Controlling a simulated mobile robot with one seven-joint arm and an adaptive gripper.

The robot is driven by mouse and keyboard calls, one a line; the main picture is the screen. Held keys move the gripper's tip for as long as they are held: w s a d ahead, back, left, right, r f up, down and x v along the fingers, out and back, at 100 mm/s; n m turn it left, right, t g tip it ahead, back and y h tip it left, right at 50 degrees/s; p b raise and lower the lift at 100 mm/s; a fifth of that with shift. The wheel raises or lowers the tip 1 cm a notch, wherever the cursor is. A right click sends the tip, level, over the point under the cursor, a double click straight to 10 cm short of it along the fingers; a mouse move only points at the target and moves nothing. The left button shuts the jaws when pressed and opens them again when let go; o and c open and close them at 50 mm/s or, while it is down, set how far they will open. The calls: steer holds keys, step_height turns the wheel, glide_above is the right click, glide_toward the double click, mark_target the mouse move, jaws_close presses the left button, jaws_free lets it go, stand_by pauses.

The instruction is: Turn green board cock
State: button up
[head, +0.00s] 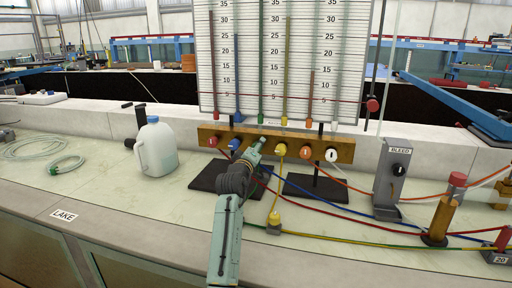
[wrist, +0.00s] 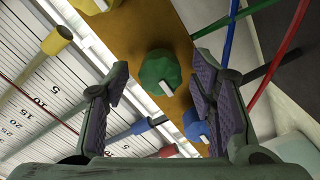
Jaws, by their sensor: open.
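The green board cock (wrist: 160,70) is a faceted green knob with a white mark, on the brown wooden bar (wrist: 150,25) of the manometer board. In the wrist view it sits between and beyond the two open fingers of my gripper (wrist: 158,78). I see no finger contact with it. In the head view my gripper (head: 258,143) reaches the bar from the front and hides most or all of the green cock. The blue cock (head: 234,145) is close on its left and the yellow cock (head: 280,150) on its right.
A red cock (head: 212,142), an orange cock (head: 306,153) and a white cock (head: 331,155) share the bar. A white jug (head: 158,150) stands left. Coloured hoses cross the bench on the right, near the grey bleed stand (head: 389,180).

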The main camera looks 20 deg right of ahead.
steer(key=shift+w+d, duration=0.2)
steer(key=shift+w, duration=0.05)
steer(key=shift+c, duration=0.3)
steer(key=c, duration=1.1)
